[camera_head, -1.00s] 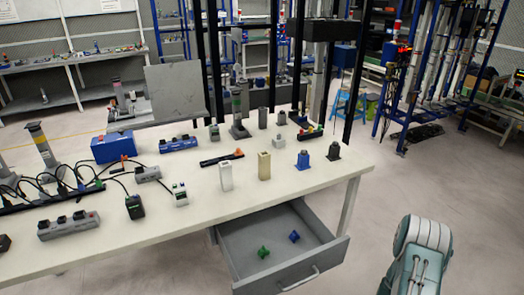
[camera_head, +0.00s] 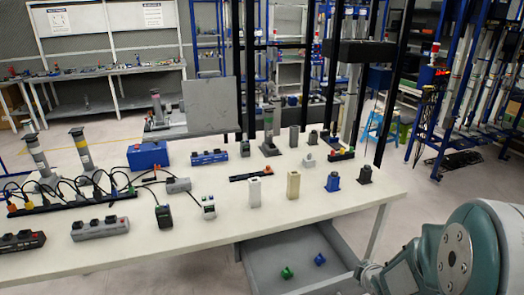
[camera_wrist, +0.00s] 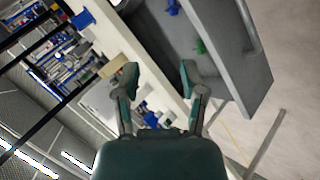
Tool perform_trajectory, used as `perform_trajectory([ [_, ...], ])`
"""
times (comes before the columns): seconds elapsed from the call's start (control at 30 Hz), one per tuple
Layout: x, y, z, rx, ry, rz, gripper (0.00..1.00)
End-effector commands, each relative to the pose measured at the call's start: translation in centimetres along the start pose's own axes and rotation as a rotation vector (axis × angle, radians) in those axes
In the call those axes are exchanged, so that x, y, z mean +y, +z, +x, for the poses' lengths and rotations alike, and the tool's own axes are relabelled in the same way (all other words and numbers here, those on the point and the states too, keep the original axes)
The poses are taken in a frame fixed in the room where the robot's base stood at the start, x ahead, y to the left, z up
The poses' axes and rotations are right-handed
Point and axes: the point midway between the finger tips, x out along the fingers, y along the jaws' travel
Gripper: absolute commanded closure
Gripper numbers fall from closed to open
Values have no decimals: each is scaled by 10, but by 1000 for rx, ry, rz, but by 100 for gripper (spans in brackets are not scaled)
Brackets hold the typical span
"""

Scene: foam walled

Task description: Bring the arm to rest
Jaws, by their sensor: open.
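My arm shows at the lower right of the head view, off the table's right front corner. My gripper (camera_wrist: 158,78) shows in the wrist view with its two fingers apart and nothing between them. The white table's edge and the open grey drawer (camera_wrist: 225,85) lie beyond the fingers there. In the head view the drawer (camera_head: 262,262) is pulled out under the table (camera_head: 150,248), partly hidden by my arm. A green piece (camera_head: 287,272) and a blue piece (camera_head: 320,259) lie in it.
The tabletop holds a white block (camera_head: 255,193), a beige block (camera_head: 293,185), a blue block (camera_head: 333,182), power strips (camera_head: 100,228) and a blue box (camera_head: 147,155). Black posts rise at the table's back. Floor is open to the right (camera_head: 440,195).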

Motion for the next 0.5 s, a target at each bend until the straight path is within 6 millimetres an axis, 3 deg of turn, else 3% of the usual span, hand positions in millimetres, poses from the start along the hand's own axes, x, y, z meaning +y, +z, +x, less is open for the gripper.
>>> perform_trajectory([
  [0.23,25,-24,-70,-97,-16,283,46],
  [0.5,20,-50,-152,-164,-60,627,46],
])
